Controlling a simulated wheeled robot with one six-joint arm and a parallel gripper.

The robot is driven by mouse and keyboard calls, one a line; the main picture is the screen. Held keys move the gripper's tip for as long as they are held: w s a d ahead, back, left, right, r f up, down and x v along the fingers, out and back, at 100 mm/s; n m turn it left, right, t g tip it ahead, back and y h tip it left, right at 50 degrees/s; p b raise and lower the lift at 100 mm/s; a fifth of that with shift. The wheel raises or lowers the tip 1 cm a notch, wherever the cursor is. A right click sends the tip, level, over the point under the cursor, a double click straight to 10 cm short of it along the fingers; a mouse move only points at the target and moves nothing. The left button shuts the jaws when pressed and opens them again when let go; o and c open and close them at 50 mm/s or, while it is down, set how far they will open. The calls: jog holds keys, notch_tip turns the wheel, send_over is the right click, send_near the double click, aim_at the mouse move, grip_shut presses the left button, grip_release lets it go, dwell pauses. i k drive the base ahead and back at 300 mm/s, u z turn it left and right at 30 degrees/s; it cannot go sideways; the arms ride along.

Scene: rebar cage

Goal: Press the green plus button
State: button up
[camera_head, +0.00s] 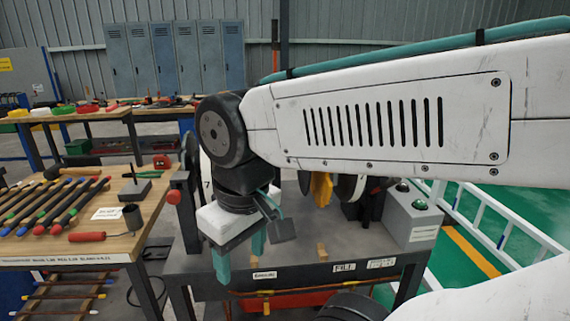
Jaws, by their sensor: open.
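A grey control box (412,222) stands at the right end of the metal bench. I cannot make out a plus mark on either. My gripper (240,254) has two teal fingers that point down and stand apart, with nothing seen between them. It is at the front left of the metal bench, well to the left of the control box. My white arm crosses above the box and hides part of the bench behind.
A wooden table (128,196) with several dark rods is on the left. A white railing (500,215) stands at right over green floor.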

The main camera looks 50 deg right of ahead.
aim_at(419, 202)
jog(key=z, duration=1.15)
jog(key=k, duration=0.5)
jog(key=z, duration=0.9)
jog(key=i, duration=0.7)
jog(key=u, duration=1)
